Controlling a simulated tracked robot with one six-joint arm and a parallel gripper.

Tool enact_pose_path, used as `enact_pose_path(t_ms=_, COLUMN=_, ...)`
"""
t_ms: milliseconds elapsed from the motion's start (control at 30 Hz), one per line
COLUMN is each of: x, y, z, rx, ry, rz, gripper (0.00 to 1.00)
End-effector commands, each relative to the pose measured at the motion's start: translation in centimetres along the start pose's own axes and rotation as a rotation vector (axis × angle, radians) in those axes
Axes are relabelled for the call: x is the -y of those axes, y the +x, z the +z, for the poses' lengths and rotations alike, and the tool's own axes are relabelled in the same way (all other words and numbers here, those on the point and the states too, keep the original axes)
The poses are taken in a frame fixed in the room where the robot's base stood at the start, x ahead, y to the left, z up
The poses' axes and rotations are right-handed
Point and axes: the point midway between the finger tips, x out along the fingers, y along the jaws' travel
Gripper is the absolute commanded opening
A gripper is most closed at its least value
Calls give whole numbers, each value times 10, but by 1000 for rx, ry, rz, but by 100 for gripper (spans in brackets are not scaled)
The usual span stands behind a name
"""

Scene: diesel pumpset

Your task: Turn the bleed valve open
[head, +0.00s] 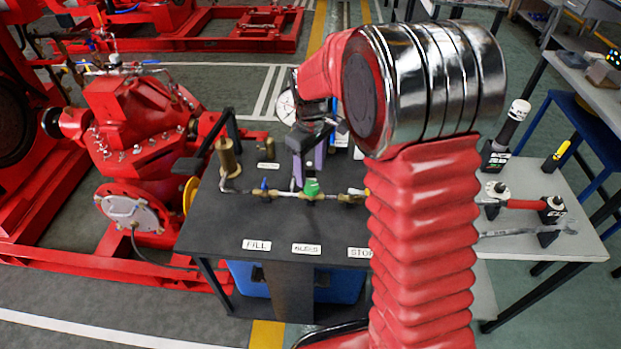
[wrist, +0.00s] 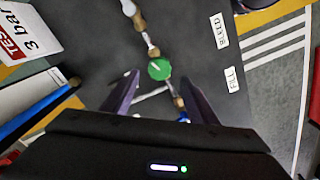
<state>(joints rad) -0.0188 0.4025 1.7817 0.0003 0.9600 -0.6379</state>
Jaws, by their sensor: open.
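The bleed valve has a round green handle (head: 311,188) on a thin brass pipe line along the dark bench top (head: 215,225), behind the BLEED label (head: 306,249). In the wrist view the green handle (wrist: 159,69) has a pale line across it and lies just beyond the fingertips, roughly centred between them. My gripper (wrist: 160,82) is open, with one purple finger on each side and nothing held. In the head view my gripper (head: 308,168) is above and behind the valve, partly hidden by my arm. I cannot tell whether it touches the handle.
A blue-handled valve (head: 264,185) sits left on the same line, near the FILL label (head: 256,245). A brass cylinder (head: 228,158) stands at the left. A TEST 3 bar sign (wrist: 28,35) shows in the wrist view.

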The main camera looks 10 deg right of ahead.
Motion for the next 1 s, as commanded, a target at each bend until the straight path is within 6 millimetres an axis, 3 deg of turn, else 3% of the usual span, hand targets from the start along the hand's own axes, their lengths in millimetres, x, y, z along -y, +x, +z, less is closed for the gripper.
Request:
enact_pose_path(t_ms=200, x=0, y=-40, z=0, rx=-3, ry=0, rz=2, gripper=53)
enact_pose_path(t_ms=433, x=1, y=-73, z=0, rx=-1, ry=0, rz=0, gripper=53)
enact_pose_path(t_ms=600, x=1, y=-82, z=1, rx=2, ry=0, rz=-2, gripper=53)
enact_pose_path(t_ms=1000, x=1, y=-82, z=1, rx=2, ry=0, rz=-2, gripper=53)
